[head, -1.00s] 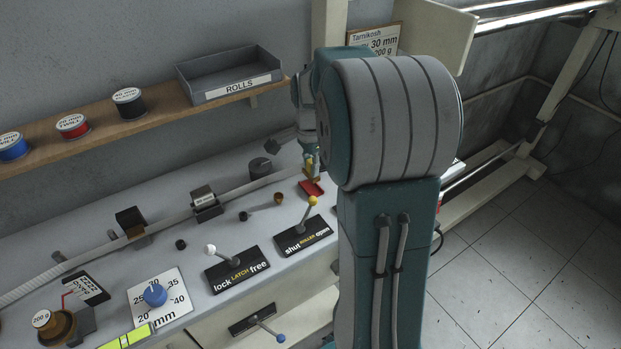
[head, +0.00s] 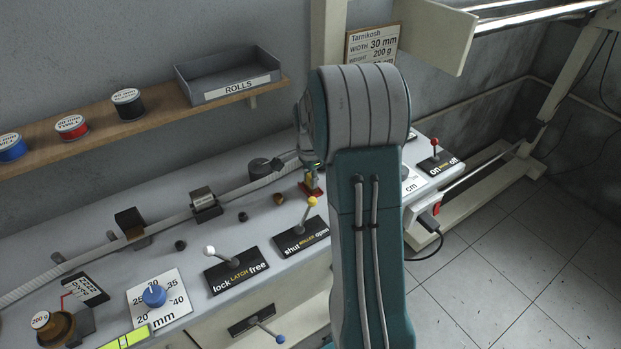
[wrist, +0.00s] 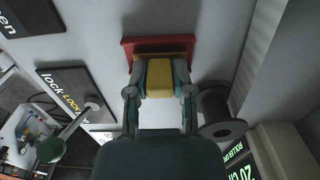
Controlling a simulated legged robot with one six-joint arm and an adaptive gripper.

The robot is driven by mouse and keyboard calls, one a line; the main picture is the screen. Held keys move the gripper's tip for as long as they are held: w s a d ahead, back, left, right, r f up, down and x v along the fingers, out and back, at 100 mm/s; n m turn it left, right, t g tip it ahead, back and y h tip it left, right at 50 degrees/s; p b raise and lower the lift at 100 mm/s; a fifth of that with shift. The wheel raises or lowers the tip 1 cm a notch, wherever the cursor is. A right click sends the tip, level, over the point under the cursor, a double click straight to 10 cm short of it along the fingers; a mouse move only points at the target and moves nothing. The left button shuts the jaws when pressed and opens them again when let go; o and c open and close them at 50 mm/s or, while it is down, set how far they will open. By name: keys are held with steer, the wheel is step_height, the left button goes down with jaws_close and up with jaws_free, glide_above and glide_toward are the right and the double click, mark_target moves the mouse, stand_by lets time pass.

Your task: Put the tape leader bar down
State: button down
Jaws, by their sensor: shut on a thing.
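My gripper (wrist: 160,88) is shut on a yellow block, which I take to be the tape leader bar (wrist: 160,76). In the wrist view both fingers press on its sides. Just beyond it lies a red plate (wrist: 150,43), with an orange-brown strip between the two. In the head view the gripper (head: 313,179) is low over the red plate (head: 312,192), near the back of the grey bench, and my arm hides part of it. I cannot tell whether the bar touches the plate.
The ROLLER lever (head: 306,216) and LATCH lever (head: 225,264) stand in front and left of the gripper. A pale tape (head: 170,220) runs along the bench's back. A dark spool (wrist: 222,115) is close to the right finger. A shelf (head: 165,116) with rolls is above.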

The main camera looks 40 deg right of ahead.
mark_target(310, 175)
steer(key=shift+c, duration=2.4)
jaws_free()
step_height(310, 175, up, 12)
steer(key=s+a+r+n+t, duration=0.1)
steer(key=s+a+r+n, duration=0.3)
steer(key=a, duration=0.3)
steer(key=s+a+r+n+t, duration=0.2)
steer(key=s+a+n+t, duration=0.2)
steer(key=s+a+n, duration=1)
steer(key=s+a, duration=0.1)
steer(key=s, duration=0.3)
steer(key=shift+a+r+n+t, duration=0.2)
steer(key=shift+a+n+t, duration=0.1)
steer(key=shift+a, duration=0.1)
